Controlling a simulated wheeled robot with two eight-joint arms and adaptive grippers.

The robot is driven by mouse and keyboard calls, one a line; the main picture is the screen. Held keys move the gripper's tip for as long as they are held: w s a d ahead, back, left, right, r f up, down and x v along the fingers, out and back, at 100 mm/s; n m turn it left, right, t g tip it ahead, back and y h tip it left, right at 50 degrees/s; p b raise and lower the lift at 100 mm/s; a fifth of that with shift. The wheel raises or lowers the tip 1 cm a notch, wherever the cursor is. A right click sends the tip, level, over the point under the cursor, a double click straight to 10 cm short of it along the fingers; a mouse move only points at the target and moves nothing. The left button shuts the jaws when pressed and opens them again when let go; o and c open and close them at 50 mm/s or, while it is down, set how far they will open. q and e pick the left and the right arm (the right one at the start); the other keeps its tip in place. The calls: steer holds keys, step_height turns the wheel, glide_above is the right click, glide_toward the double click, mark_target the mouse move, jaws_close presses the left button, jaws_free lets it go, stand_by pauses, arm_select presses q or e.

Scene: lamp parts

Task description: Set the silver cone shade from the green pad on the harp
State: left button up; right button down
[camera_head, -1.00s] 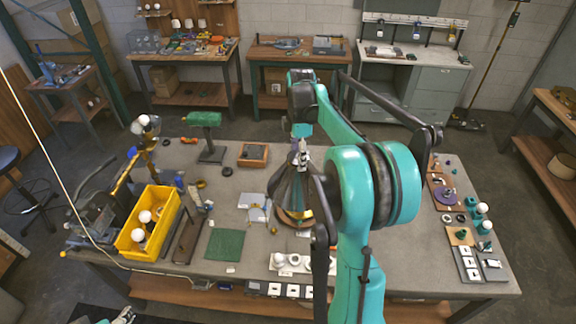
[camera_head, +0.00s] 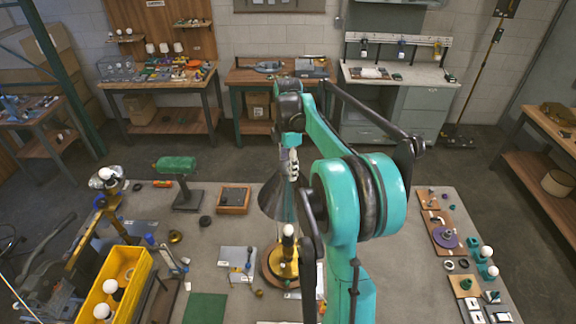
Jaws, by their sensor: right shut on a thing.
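The silver cone shade (camera_head: 274,200) is dark grey, wide end down. My right gripper (camera_head: 291,170) is at its narrow top, shut on it; the fingertips are small and partly hidden by my teal arm. A lamp with a round brass base (camera_head: 272,268) stands on the table just below the shade in the picture. Its white bulb (camera_head: 288,230) shows at the shade's lower edge. I cannot make out the harp, or whether the shade touches it. The green pad (camera_head: 205,308) is bare at the front. My left gripper is not in view.
A yellow bin (camera_head: 128,262) with white bulbs stands at the left. A green-headed stand (camera_head: 186,195) and a wooden tray (camera_head: 233,199) are behind. Small parts on boards line the right edge (camera_head: 440,232). Grey tabletop between my arm and those boards is clear.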

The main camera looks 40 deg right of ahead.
step_height(320, 180, down, 5)
steer(key=b, duration=0.3)
steer(key=shift+w+d, duration=0.1)
stand_by(0.3)
steer(key=shift+r, duration=0.1)
stand_by(0.9)
steer(key=shift+f+b, duration=1.65)
steer(key=shift+f, duration=0.4)
steer(key=shift+f+b, duration=1.55)
steer(key=shift+f, duration=0.55)
